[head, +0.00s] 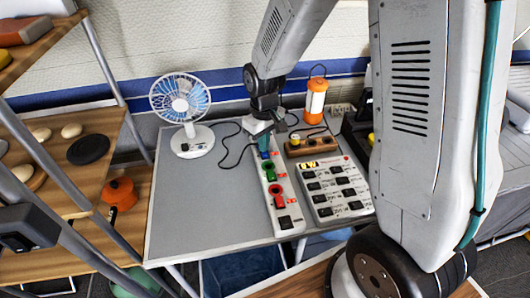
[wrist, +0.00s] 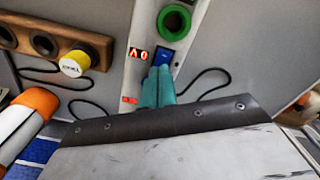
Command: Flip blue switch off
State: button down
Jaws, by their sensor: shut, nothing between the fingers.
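A long white power strip (head: 283,211) lies on the grey table. It carries a blue switch at its far end, then a green and a red ringed socket or switch nearer. In the wrist view the blue switch (wrist: 165,57) sits below the green ring (wrist: 174,22), beside a small red lit label (wrist: 138,54). My gripper (wrist: 157,72) has its teal fingers together and empty, with the tips at the lower edge of the blue switch; I cannot tell whether they touch. In the head view my gripper (head: 263,144) is over the strip's far end, partly hiding the blue switch.
A wider white switch panel (head: 338,208) lies right of the strip. A brown wooden socket block (head: 311,147) with a yellow plug and an orange lantern (head: 316,100) stand behind it. A white fan (head: 191,140) stands left. Black cables cross nearby. The table's front left is clear.

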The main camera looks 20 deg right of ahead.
jog(key=shift+f, duration=0.25)
jog(key=shift+r, duration=3.55)
jog(key=s+d+r+m, duration=0.1)
jog(key=s+r, duration=0.4)
jog(key=s, duration=0.3)
jog(key=s+d+r+m+t, duration=0.1)
jog(key=s+r, duration=0.4)
jog(key=s, duration=0.3)
jog(key=s+d+r+m, duration=0.1)
jog(key=s+r, duration=0.4)
jog(key=s, duration=0.4)
jog(key=shift+r+m, duration=0.25)
jog(key=shift+m, duration=0.15)
